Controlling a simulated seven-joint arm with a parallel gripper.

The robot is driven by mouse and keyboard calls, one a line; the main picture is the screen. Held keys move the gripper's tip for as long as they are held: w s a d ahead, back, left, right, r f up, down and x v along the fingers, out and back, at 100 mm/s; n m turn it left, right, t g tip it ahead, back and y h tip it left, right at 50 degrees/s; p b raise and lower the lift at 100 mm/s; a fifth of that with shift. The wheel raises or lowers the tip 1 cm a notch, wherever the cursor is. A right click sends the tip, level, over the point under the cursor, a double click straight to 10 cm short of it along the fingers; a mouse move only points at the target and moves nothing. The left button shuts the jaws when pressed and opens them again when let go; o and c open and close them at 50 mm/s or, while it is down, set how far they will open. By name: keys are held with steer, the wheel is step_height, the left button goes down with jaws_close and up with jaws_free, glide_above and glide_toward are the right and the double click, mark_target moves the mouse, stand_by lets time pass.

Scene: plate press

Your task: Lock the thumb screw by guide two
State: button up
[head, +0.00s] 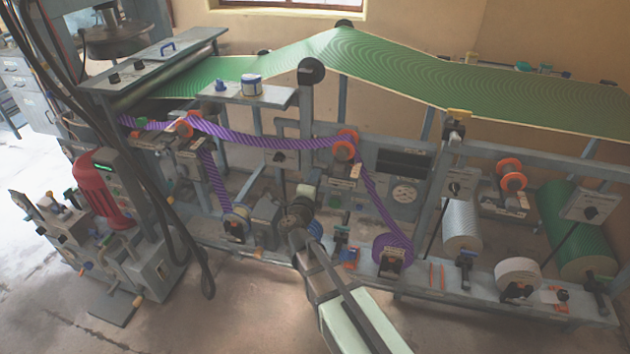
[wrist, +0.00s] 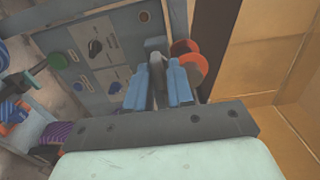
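My gripper (wrist: 160,68) shows in the wrist view with its two blue fingers apart and a narrow gap between them. A grey upright part (wrist: 156,47) shows in line with the gap; I cannot tell whether the fingers touch it. An orange-red roller (wrist: 190,66) is just right of the fingers. In the head view a middle orange guide roller (head: 345,145) carries the purple striped web (head: 262,140), with a small label plate (head: 355,171) below it. My arm reaches up below this guide, and its fingers are not clear there. I cannot make out the thumb screw or read the guide numbers.
Another orange guide (head: 185,126) is at the left and one (head: 512,173) at the right. A panel with black knobs (wrist: 95,47) is left of my fingers. A purple roll (head: 392,252) and a red motor (head: 100,190) stand low. The green web (head: 380,65) runs overhead.

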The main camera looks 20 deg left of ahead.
steer(key=shift+o, duration=1.1)
steer(key=shift+s, duration=0.1)
steer(key=s, duration=1.3)
steer(key=shift+s, duration=0.25)
